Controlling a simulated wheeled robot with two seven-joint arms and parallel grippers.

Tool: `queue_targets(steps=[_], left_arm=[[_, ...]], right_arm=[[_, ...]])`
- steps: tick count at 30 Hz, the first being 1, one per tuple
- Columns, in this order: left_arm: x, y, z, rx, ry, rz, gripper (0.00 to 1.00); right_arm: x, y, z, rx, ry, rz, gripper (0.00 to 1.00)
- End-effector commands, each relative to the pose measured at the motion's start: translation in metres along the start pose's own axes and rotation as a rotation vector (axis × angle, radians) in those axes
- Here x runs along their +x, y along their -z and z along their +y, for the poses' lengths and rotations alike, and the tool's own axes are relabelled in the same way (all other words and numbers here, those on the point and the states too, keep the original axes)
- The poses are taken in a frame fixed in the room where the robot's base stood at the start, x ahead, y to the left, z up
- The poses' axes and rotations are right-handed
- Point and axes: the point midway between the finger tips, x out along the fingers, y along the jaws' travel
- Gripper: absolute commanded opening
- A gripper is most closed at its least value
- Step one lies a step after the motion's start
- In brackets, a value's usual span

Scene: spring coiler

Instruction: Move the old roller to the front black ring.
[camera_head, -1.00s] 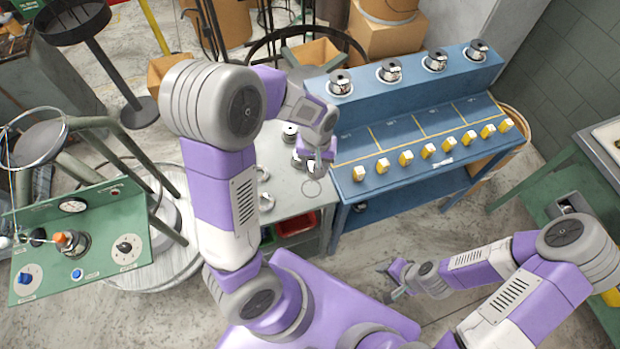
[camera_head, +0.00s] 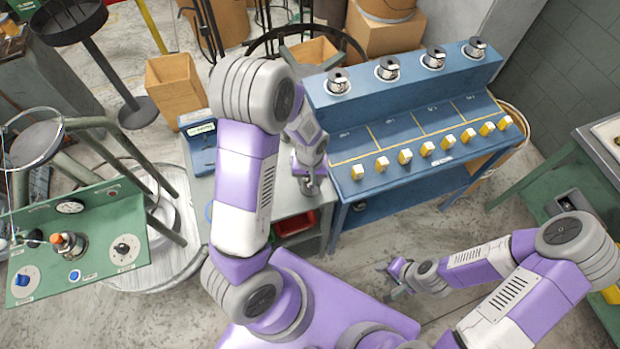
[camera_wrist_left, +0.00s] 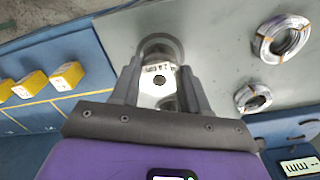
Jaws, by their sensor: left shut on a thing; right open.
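In the left wrist view, my left gripper (camera_wrist_left: 158,90) is shut on the old roller (camera_wrist_left: 154,82), a shiny metal piece with a white printed label. A dark ring (camera_wrist_left: 177,43), seemingly the front black ring, shows on the grey bench just beyond the fingertips. The roller overlaps it in the picture; I cannot tell whether it touches the bench. In the head view, my left gripper (camera_head: 311,187) is low at the bench's front right part, and its wrist hides the roller and ring. My right gripper (camera_head: 390,278) is open and empty, over the floor.
Two wire coils (camera_wrist_left: 282,40) (camera_wrist_left: 253,97) lie on the grey bench (camera_head: 285,212). A blue box (camera_head: 202,145) stands at its back left. The blue stand (camera_head: 395,150), right of the bench, bears several rollers (camera_head: 338,82) and yellow-white blocks (camera_head: 405,156).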

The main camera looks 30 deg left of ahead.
Motion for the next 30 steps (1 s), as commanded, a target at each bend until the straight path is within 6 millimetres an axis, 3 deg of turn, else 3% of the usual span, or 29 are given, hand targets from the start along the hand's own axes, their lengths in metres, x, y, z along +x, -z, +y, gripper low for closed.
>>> queue_targets(steps=[7, 8, 12, 23, 30], left_arm=[[0.004, 0.000, 0.000, 0.001, 0.000, 0.001, 0.00], [0.003, 0.000, 0.000, 0.001, 0.000, 0.000, 0.50], [0.003, 0.000, 0.000, 0.001, 0.000, 0.000, 0.70], [-0.002, 0.000, 0.000, 0.001, 0.000, 0.000, 0.70], [-0.044, 0.001, 0.001, 0.001, -0.004, 0.005, 0.70]], right_arm=[[0.004, 0.000, 0.002, 0.000, 0.000, 0.000, 0.43], [0.003, 0.000, 0.001, 0.000, 0.000, 0.000, 0.43], [0.002, 0.000, 0.001, 0.000, 0.000, 0.000, 0.43], [-0.001, 0.000, 0.000, 0.000, 0.000, 0.000, 0.43], [-0.007, 0.000, -0.003, 0.000, 0.000, 0.000, 0.43]])
